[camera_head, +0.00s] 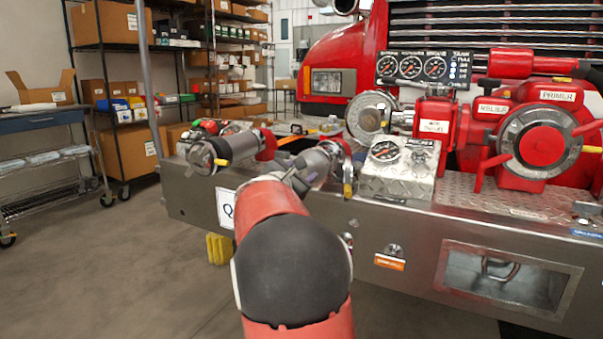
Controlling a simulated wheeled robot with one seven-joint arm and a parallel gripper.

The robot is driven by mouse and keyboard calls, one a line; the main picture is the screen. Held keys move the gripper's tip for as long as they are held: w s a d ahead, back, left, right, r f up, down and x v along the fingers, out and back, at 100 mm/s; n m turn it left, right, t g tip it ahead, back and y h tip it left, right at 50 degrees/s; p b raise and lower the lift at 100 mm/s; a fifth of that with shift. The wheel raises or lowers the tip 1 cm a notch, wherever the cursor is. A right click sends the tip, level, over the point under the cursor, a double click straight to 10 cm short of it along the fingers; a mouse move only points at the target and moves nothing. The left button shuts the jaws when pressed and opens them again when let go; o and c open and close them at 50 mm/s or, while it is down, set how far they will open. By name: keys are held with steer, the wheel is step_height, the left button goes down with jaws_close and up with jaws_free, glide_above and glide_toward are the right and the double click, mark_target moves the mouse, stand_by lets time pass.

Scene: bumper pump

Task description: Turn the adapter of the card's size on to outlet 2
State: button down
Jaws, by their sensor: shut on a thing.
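My gripper (312,172) is over the steel bumper, mostly behind my own red and black arm. It is shut on a grey and red fitting (338,152) that looks like an adapter; its size and any marking cannot be read. Whether this fitting touches an outlet is hidden. Another grey and red fitting (211,156) with a yellow tab lies at the bumper's left end. No outlet number is legible.
A diamond-plate gauge box (398,172) stands just right of my gripper. The red pump (535,140), with levers and valves, fills the right side. Small coloured parts (207,127) lie behind the left fitting. The floor (150,260) at the left is clear.

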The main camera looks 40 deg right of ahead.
steer(key=shift+w+d+r, duration=0.1)
steer(key=shift+w+d, duration=0.1)
steer(key=shift+d, duration=0.4)
stand_by(0.6)
steer(key=shift+b, duration=0.4)
steer(key=shift+f+m+b, duration=0.2)
steer(key=shift+m+b, duration=0.1)
steer(key=shift+b, duration=0.1)
steer(key=shift+m+b, duration=0.6)
steer(key=shift+b, duration=0.3)
steer(key=m+b, duration=0.2)
steer(key=b, duration=0.1)
steer(key=shift+r+m+b, duration=0.2)
steer(key=shift+m+b, duration=0.15)
steer(key=shift+m, duration=0.35)
